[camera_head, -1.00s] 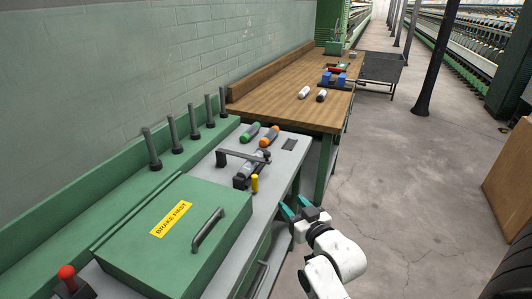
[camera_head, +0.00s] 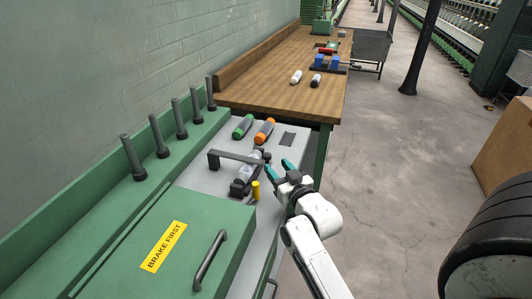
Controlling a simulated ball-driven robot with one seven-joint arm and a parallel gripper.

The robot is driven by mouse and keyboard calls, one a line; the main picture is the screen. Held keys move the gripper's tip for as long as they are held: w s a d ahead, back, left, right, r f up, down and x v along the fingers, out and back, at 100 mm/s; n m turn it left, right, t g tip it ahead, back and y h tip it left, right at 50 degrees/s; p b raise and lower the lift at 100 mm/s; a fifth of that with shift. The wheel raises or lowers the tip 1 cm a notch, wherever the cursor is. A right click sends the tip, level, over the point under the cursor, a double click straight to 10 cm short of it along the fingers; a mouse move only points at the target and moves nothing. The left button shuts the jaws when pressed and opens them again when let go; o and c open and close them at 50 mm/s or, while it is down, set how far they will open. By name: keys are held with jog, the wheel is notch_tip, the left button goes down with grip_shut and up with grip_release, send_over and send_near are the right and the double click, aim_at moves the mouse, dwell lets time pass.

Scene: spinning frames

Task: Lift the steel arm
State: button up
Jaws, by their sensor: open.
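The steel arm (camera_head: 238,155) is a dark grey bar on the grey bench top. It stands over a pale bobbin (camera_head: 251,166) in a dark holder, with its upright post at the left end and a small knob at the right end. My gripper (camera_head: 278,168) is open and empty. Its teal fingers point at the knob end of the arm, just right of it, and appear close. I cannot tell whether they touch it.
A yellow peg (camera_head: 256,191) stands just below the arm's right end. Green (camera_head: 243,126) and orange (camera_head: 264,130) bobbins lie behind it. A green lid with a handle (camera_head: 209,261) fills the near bench. Several upright pegs line the left. A wooden table (camera_head: 286,74) is beyond.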

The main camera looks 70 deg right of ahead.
aim_at(269, 157)
jog(key=x, duration=0.7)
jog(key=shift+w+d+p, duration=0.1)
jog(key=shift+d+p, duration=0.05)
jog(key=shift+p, duration=0.15)
grip_shut()
dwell(0.4)
